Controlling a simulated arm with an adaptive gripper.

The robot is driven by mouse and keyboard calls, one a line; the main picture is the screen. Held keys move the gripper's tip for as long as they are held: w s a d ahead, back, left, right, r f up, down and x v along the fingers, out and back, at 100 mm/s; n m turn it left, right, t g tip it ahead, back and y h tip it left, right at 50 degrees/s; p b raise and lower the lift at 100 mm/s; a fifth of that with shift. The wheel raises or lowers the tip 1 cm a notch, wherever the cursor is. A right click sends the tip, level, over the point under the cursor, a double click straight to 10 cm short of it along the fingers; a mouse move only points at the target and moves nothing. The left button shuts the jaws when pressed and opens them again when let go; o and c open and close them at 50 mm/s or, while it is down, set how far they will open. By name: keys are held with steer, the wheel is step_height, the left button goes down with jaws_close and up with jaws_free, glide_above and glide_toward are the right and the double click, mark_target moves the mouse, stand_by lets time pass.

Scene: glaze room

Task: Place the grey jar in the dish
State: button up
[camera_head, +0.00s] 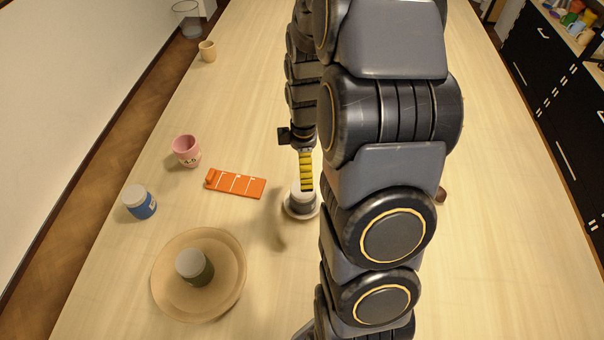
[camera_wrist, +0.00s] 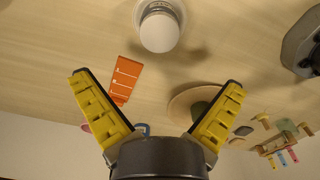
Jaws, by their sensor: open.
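The grey jar (camera_head: 302,202), with a pale lid, stands upright within the rim of a small white dish (camera_head: 293,213). In the wrist view the jar's lid (camera_wrist: 159,30) is at the top, with the dish's rim (camera_wrist: 178,50) around it. My gripper (camera_head: 306,172) is just behind the jar and partly in front of its lid; only one yellow finger shows clearly there. In the wrist view my gripper (camera_wrist: 156,82) is open, its fingers spread wide with nothing between them and apart from the jar. My arm hides the area right of the dish.
A wide tan bowl (camera_head: 228,292) holds a green jar (camera_head: 198,272) at front left. A blue jar (camera_head: 140,203), a pink cup (camera_head: 186,150) and an orange strip (camera_head: 236,184) lie left of the dish. A small tan cup (camera_head: 207,51) stands far left. The table's right side is mostly clear.

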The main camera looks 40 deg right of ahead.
steer(key=s+a+r+m, duration=0.5)
steer(key=s+a+r, duration=0.1)
steer(key=a+r, duration=0.45)
steer(key=s+a+r+m, duration=0.2)
steer(key=s+a+m, duration=0.1)
steer(key=s, duration=0.3)
steer(key=s+a+r+m+g, duration=0.1)
steer(key=s+a+r+m, duration=0.1)
steer(key=s, duration=0.4)
steer(key=shift+s+a+r+m+g, duration=0.2)
steer(key=shift+a+r+m+g, duration=0.1)
steer(key=shift+a+m, duration=0.55)
